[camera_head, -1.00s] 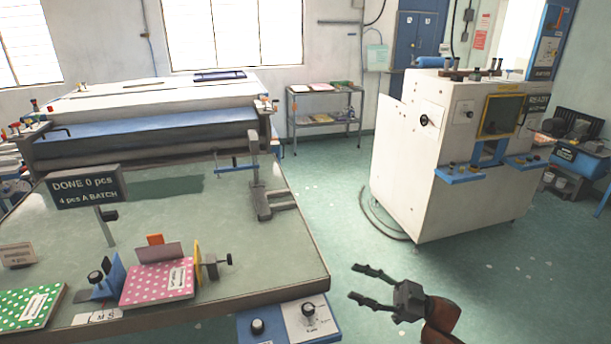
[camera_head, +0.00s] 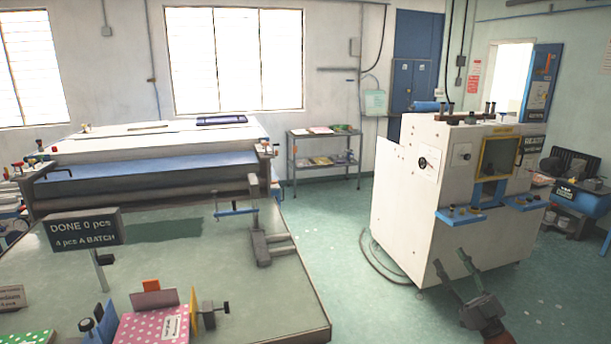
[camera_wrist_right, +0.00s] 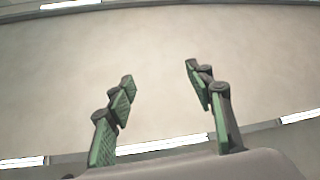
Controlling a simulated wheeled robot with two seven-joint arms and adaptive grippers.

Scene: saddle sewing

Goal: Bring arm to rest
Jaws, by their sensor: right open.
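My right gripper (camera_head: 451,270) is at the lower right of the head view, over the green floor and in front of the white machine (camera_head: 405,205). It is open and empty. In the right wrist view its two green-padded fingers (camera_wrist_right: 160,90) stand apart with nothing between them. Behind them is a plain pale surface with bright light strips, like a ceiling. My left gripper is not in view.
The work table (camera_head: 290,300) fills the lower left. It bears a batch sign (camera_head: 82,229), a pink dotted piece (camera_head: 150,328), a green dotted piece (camera_head: 28,338) and a metal stand (camera_head: 262,245). A shelf (camera_head: 324,160) stands at the back.

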